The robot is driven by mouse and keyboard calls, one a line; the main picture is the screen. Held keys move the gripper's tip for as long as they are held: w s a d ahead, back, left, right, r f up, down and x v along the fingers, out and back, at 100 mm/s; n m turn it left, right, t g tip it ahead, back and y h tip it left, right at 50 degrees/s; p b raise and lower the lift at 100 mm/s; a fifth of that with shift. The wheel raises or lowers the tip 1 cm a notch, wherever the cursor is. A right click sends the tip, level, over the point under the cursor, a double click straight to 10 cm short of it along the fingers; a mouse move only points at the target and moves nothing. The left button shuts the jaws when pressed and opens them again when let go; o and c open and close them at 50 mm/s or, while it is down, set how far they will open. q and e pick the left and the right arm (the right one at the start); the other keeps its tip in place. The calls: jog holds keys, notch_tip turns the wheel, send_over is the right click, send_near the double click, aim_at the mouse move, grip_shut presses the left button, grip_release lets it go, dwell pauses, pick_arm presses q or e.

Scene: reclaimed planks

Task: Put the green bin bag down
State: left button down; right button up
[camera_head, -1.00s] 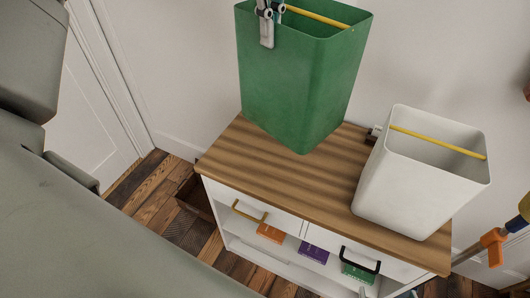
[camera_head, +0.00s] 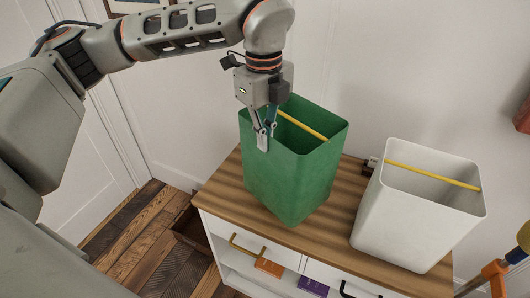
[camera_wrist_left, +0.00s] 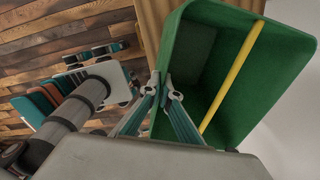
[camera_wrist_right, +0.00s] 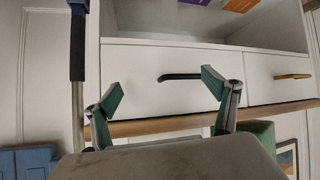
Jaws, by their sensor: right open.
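The green bin (camera_head: 290,180), an open-topped container with a yellow bar across its mouth, is upright at the left part of the wooden cabinet top (camera_head: 330,235). Its base is at or very near the wood; I cannot tell if it bears its full weight there. My left gripper (camera_head: 264,140) is shut on its rim at the left side. In the left wrist view the fingers (camera_wrist_left: 163,92) pinch the wall of the green bin (camera_wrist_left: 225,65). My right gripper (camera_wrist_right: 165,95) is open and empty in front of the cabinet's drawers.
A white bin (camera_head: 410,215) with a yellow bar stands right of the green bin on the cabinet. The drawer fronts carry a gold handle (camera_head: 246,248) and a dark one. Orange and purple boxes (camera_head: 313,287) sit on the shelf below. A wall is close behind.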

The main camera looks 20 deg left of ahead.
aim_at(266, 166)
pick_arm(q)
jog(key=shift+f, duration=2.5)
jog(key=c, duration=2.3)
grip_release()
jog(key=shift+r, duration=0.15)
jog(key=shift+r, duration=0.25)
notch_tip(266, 166, up, 12)
jog(key=shift+s+f+b, duration=0.1)
jog(key=shift+f+b, duration=0.1)
jog(key=shift+b, duration=0.25)
